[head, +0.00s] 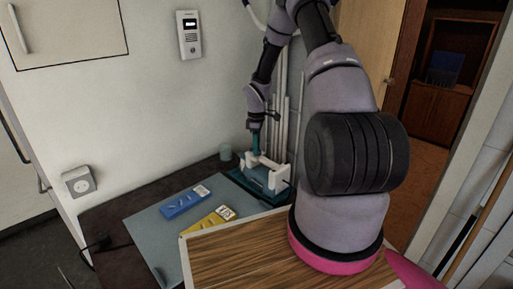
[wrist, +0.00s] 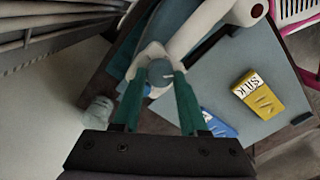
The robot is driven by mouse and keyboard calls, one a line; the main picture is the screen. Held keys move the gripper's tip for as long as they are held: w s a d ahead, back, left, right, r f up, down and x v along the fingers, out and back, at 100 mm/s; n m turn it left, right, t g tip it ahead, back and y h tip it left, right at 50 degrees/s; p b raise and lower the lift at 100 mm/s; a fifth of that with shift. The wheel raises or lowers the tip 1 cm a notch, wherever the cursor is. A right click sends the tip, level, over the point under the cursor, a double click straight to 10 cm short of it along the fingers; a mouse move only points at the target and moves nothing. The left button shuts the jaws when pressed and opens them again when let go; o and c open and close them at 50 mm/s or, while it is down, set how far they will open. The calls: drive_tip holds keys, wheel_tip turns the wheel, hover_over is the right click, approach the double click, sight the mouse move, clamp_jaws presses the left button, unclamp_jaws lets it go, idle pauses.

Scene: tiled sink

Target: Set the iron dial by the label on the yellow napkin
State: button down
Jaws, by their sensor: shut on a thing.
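The iron (head: 268,182), teal with white parts, stands at the back of the counter, partly hidden by my arm. In the wrist view a round grey-blue dial (wrist: 160,71) sits in a white housing on it. My gripper (head: 256,152) reaches down to the iron. In the wrist view my gripper (wrist: 161,79) has its two green fingers closed on opposite sides of the dial. I cannot make out the dial's setting.
A blue napkin (head: 184,203) lies beside the yellow one on a grey-blue mat (head: 160,236). A small pale cup (head: 225,151) stands behind, left of the iron. A wooden board (head: 240,258) is in front. A wall socket (head: 79,181) is at the left.

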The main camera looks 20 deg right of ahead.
drive_tip(key=m, duration=0.5)
drive_tip(key=shift+w, duration=0.1)
drive_tip(key=m, duration=0.6)
drive_tip(key=shift+d, duration=0.1)
drive_tip(key=shift+m, duration=0.4)
drive_tip(key=shift+c, duration=2.2)
unclamp_jaws()
wheel_tip(320, 180, up, 11)
